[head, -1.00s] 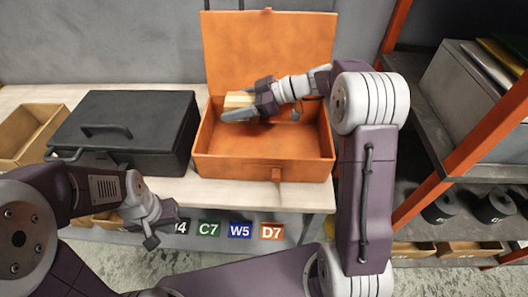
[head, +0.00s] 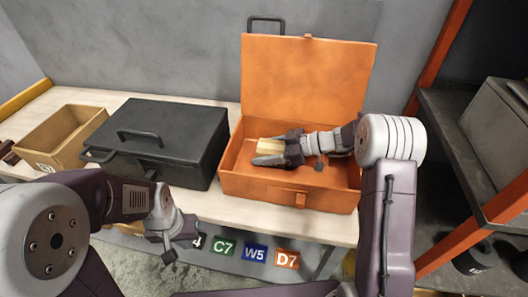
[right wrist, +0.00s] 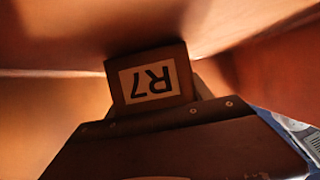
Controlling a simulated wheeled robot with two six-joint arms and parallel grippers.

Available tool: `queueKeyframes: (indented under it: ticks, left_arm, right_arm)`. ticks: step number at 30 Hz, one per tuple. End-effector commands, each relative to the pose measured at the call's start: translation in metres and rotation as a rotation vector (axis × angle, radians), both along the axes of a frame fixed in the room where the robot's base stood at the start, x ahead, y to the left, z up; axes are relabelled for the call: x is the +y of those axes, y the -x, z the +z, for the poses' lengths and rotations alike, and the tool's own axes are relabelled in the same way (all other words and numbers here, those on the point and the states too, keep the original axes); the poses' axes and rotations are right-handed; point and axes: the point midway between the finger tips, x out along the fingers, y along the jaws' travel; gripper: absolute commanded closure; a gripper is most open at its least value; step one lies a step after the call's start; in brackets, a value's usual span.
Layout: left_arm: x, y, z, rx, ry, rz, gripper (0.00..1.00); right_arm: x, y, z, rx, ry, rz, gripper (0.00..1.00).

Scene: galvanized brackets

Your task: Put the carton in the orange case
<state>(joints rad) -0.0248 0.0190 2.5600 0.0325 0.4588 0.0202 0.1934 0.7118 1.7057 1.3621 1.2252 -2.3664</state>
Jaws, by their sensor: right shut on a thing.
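The orange case (head: 262,187) stands open on the bench with its lid (head: 308,80) raised at the back. My right gripper (head: 270,152) is inside the case, shut on the carton (head: 268,145), a small pale yellow-tan block. In the right wrist view the carton (right wrist: 150,82) shows a face with an upside-down "R7" label, with orange case walls around it. Whether the carton touches the case floor I cannot tell. My left gripper (head: 170,250) hangs low in front of the bench, empty; its jaw opening is unclear.
A closed black case (head: 165,150) stands left of the orange case. An open cardboard box (head: 65,135) is further left. Labels including C7, W5 and D7 line the bench front. A dark shelf rack (head: 460,140) with orange posts stands at the right.

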Motion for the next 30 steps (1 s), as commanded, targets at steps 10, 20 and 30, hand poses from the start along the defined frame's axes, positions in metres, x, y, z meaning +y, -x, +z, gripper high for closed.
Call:
queueKeyframes:
  ticks: [10,20,30]
  left_arm:
    - [0.000,0.000,-0.005,0.000,0.000,0.000,1.00]
    - [0.000,0.000,0.002,0.000,0.000,0.000,1.00]
    - [0.000,0.000,0.004,0.000,0.000,0.000,1.00]
  right_arm:
    - [0.000,0.000,-0.002,0.000,0.000,0.000,0.19]
    - [-0.012,0.002,0.006,-0.001,0.000,-0.003,0.19]
    - [-0.064,0.018,0.028,0.000,0.000,-0.002,0.19]
